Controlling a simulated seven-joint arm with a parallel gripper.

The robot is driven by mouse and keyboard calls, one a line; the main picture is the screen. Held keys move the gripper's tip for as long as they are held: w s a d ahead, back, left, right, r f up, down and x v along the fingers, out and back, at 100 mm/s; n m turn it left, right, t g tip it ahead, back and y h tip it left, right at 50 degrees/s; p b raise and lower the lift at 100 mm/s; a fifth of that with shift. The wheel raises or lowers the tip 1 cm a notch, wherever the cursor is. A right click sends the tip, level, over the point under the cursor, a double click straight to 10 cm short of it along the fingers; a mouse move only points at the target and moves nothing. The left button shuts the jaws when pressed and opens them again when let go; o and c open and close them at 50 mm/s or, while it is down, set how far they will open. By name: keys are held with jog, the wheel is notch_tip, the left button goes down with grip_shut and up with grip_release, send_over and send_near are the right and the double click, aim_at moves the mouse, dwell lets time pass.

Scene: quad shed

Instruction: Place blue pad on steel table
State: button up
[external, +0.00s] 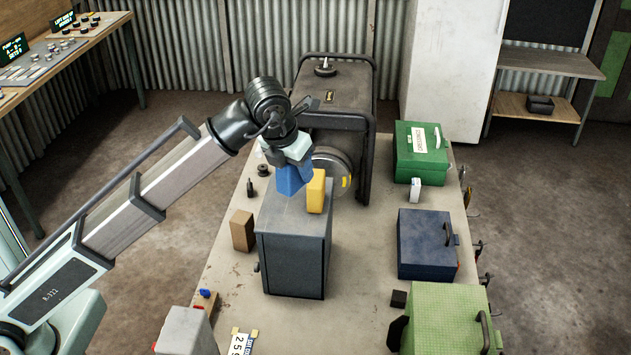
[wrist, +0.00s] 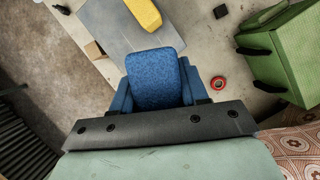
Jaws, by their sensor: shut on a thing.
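The blue pad (external: 290,181) is between the fingers of my gripper (external: 290,160). In the wrist view, the textured blue pad (wrist: 155,80) sits between the two blue fingers of my gripper (wrist: 158,95), which are shut on it. In the external view the pad hangs at the top of a dark grey metal cabinet (external: 291,250), left of a yellow block (external: 316,192) standing there. I cannot tell whether the pad touches the cabinet top. The long table (external: 352,290) with a pale, worn top lies beneath, and the cabinet stands on it.
A black-framed machine (external: 338,95) stands behind the cabinet. A dark green box (external: 421,150), a blue box (external: 426,245) and a light green box (external: 447,322) line the table's right side. A brown block (external: 242,230) is left of the cabinet. The tabletop between cabinet and blue box is clear.

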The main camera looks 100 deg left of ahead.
jog(key=w+d+m+t+h, duration=0.1)
jog(key=w+d+m, duration=0.25)
jog(key=d, duration=0.55)
jog(key=shift+s+a+f, duration=0.1)
jog(key=shift+s+f, duration=0.05)
jog(key=shift+f, duration=9.85)
jog(key=shift+s+f, duration=0.15)
jog(key=shift+f, duration=9.8)
jog(key=shift+f, duration=0.1)
jog(key=o, duration=1)
jog(key=shift+v, duration=2.9)
